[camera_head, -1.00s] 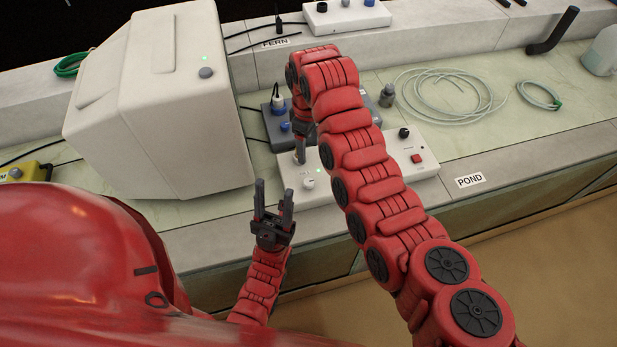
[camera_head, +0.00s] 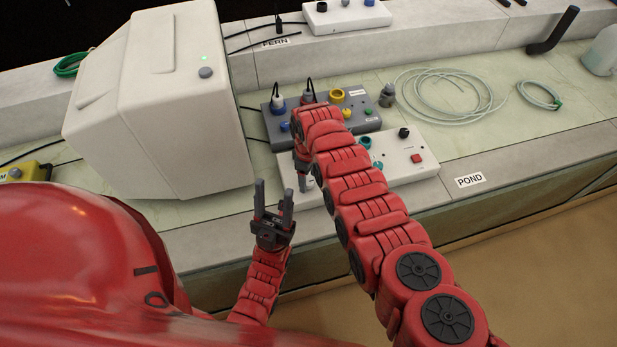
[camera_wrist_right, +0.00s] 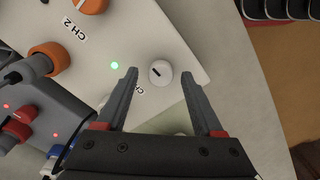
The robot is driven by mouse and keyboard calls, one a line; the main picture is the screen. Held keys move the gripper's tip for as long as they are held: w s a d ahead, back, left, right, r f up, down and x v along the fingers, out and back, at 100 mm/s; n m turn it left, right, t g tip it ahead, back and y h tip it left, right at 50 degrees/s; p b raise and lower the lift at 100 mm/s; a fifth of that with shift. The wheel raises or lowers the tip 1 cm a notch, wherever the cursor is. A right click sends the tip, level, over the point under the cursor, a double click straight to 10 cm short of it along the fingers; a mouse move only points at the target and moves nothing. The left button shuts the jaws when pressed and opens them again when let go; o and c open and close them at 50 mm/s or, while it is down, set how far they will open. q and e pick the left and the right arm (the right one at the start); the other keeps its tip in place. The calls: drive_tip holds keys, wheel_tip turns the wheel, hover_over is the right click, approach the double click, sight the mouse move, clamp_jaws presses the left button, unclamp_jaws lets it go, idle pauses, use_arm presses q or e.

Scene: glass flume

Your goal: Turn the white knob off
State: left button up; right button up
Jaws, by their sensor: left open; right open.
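The white knob (camera_wrist_right: 160,73) is small and round with a dark pointer line. It sits on a white control box (camera_wrist_right: 185,45), beside a lit green light (camera_wrist_right: 114,65). My right gripper (camera_wrist_right: 157,75) is open, with one finger on each side of the knob in the wrist view; I see no contact and cannot tell its exact height. In the head view the right arm and gripper (camera_head: 303,182) cover the knob's end of the white box (camera_head: 412,172). My left gripper (camera_head: 273,190) is open and empty, in front of the bench edge.
A grey box (camera_head: 365,122) with plugs and coloured knobs stands behind the white box. A large white housing (camera_head: 160,110) stands to the left. Coiled tubing (camera_head: 440,95) lies at the right.

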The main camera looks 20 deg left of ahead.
drive_tip(key=shift+f, duration=0.1)
clamp_jaws()
idle(0.4)
